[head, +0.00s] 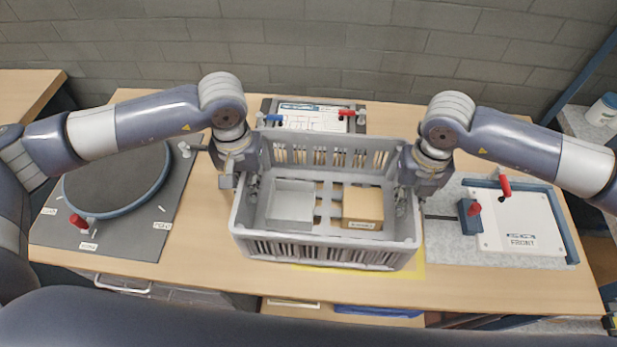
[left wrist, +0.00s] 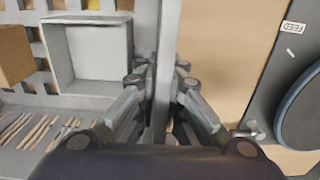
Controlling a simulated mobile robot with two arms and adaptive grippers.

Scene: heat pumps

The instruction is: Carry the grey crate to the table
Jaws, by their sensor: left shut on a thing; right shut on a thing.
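The grey crate (head: 325,250) is over the middle of the wooden table (head: 200,255), upright, with slotted walls. A yellow patch shows on the table under its front edge. I cannot tell whether its base touches the table. Inside are a grey box (head: 291,205) and a brown cardboard box (head: 362,207). My left gripper (head: 250,185) is shut on the crate's left wall; the left wrist view shows its fingers (left wrist: 162,110) on both sides of that wall. My right gripper (head: 405,195) is shut on the crate's right wall, its fingertips partly hidden.
A round dark plate in a blue ring (head: 115,180) lies on a grey mat at the left. A clamped board (head: 310,115) lies behind the crate, near the brick wall.

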